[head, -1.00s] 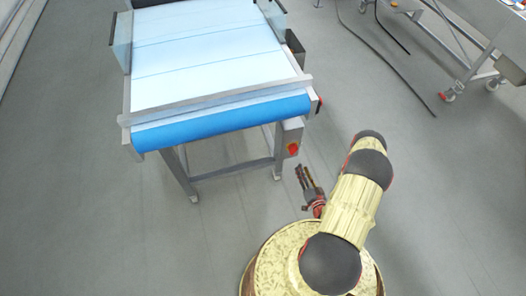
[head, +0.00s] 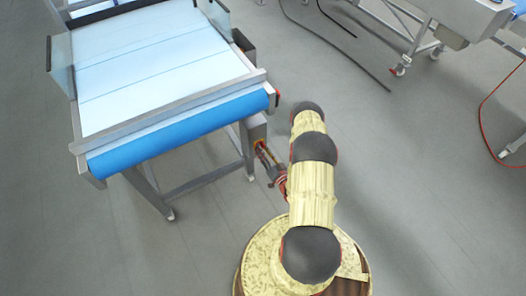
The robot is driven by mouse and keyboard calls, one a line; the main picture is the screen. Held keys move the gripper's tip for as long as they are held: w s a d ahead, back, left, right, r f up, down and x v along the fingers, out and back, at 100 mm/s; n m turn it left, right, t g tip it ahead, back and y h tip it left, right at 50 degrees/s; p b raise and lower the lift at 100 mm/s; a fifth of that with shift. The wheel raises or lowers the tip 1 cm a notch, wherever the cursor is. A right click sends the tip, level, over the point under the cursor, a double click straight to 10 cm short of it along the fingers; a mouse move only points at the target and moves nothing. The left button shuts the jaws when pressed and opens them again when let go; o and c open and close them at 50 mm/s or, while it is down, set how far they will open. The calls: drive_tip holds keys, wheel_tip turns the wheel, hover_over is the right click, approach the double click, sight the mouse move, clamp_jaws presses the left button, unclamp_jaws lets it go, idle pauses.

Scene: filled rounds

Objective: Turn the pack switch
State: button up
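A grey switch box (head: 257,131) hangs below the right front corner of the conveyor (head: 180,125). A little red shows low on the box's face, where the red switch sits, but my gripper's fingers largely cover it. My gripper (head: 261,149) is at the front of this box, with its fingers pointing up and left towards the switch. The fingertips overlap the box in the head view. I cannot tell whether they touch the switch, or how far apart the fingers are.
The conveyor has a pale belt, a blue front roller and metal legs standing left of my arm. Another metal machine on castors (head: 400,67) is at the upper right, with dark cables on the floor. A red cable (head: 482,115) lies at the far right. Grey floor around my base is open.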

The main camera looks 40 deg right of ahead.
drive_tip(key=c, duration=0.4)
clamp_jaws()
